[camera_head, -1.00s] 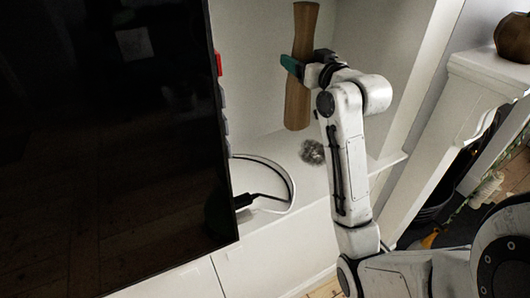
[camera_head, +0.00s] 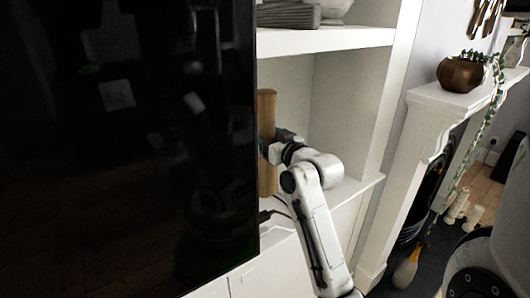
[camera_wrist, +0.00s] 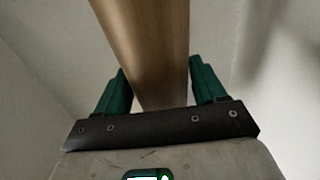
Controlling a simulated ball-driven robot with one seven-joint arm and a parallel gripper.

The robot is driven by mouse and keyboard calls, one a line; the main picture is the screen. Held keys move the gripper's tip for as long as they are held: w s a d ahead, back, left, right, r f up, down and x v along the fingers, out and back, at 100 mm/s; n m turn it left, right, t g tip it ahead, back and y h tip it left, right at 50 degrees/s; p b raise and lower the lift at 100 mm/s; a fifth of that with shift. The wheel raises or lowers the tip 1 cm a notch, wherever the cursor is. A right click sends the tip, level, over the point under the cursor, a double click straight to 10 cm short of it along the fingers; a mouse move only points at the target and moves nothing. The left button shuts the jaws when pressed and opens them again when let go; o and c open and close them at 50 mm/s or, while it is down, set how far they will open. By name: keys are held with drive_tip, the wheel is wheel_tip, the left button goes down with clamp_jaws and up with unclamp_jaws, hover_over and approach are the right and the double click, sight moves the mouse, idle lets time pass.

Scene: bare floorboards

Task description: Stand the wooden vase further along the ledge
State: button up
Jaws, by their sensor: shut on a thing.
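The wooden vase (camera_head: 267,112) is a tall brown piece, upright in the white alcove, partly hidden behind the dark screen's right edge. My gripper (camera_head: 272,152) is shut around its middle, and in the wrist view the green fingers (camera_wrist: 162,90) lie on either side of the vase (camera_wrist: 150,45). The white ledge (camera_head: 345,191) is the alcove's lower surface. The vase's foot is close to it; I cannot tell if they touch.
A large dark screen (camera_head: 125,150) fills the left. An upper shelf (camera_head: 325,40) holds a bowl (camera_head: 336,10) and a stacked grey object (camera_head: 288,15). A mantelpiece with a brown plant pot (camera_head: 462,75) stands right. The ledge's right end looks clear.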

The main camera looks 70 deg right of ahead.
drive_tip(key=shift+f, duration=1.8)
drive_tip(key=shift+f, duration=0.15)
drive_tip(key=o, duration=1.5)
drive_tip(key=shift+c, duration=0.2)
drive_tip(key=shift+s, duration=0.1)
drive_tip(key=b+v, duration=0.2)
drive_tip(key=v, duration=1)
drive_tip(key=shift+b, duration=0.35)
